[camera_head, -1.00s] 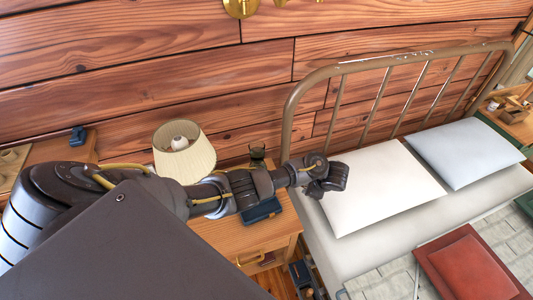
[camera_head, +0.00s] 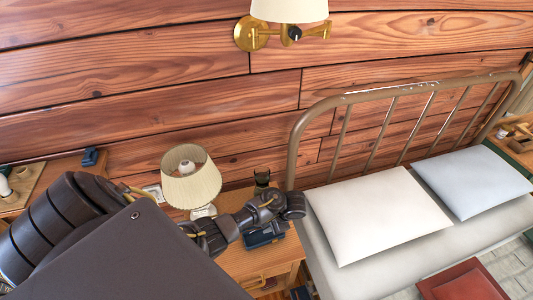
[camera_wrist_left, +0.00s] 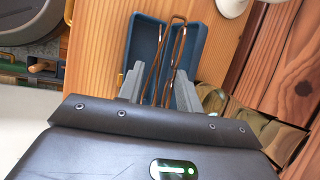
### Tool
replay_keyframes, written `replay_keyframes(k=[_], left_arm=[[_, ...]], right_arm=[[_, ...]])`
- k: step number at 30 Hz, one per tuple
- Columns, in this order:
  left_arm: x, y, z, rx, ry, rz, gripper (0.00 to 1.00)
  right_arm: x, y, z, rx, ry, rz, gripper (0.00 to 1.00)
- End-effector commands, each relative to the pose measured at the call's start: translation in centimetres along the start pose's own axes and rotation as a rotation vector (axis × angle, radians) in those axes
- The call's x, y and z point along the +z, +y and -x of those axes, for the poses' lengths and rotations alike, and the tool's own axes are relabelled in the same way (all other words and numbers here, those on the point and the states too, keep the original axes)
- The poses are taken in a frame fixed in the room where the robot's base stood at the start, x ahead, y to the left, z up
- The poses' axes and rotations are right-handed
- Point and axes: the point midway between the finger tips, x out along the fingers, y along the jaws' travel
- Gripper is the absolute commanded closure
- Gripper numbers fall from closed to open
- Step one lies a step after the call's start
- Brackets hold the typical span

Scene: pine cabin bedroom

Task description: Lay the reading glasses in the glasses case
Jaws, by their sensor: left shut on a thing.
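The open blue glasses case (camera_wrist_left: 146,38) lies on the wooden nightstand, just beyond my left fingertips in the left wrist view. It also shows in the head view (camera_head: 263,239), partly behind my arm. The reading glasses (camera_wrist_left: 178,19), with thin brown wire-like parts, are between my left gripper's fingers (camera_wrist_left: 160,72), and the gripper is shut on them. In the wrist view they overlap the case; I cannot tell if they touch it. My left arm reaches over the nightstand in the head view, where its fingertips are hidden. My right gripper is not in view.
A cream-shaded lamp (camera_head: 190,180) stands on the nightstand (camera_head: 272,262) close beside my left arm. A dark cup (camera_head: 262,178) is behind the arm. The bed with its metal headboard and white pillow (camera_head: 380,215) is to the right.

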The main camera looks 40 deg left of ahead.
Motion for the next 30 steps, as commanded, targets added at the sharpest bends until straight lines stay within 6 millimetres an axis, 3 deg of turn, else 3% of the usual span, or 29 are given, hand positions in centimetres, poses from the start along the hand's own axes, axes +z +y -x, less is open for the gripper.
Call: replay_keyframes(k=[17, 30], left_arm=[[-1.7, 1.5, -3.7, 0.000, 0.002, -0.004, 0.86], [-2.5, 2.1, -5.5, -0.002, 0.001, -0.004, 0.86]], right_arm=[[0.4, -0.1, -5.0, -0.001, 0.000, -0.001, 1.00], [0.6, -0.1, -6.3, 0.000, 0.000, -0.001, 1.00]])
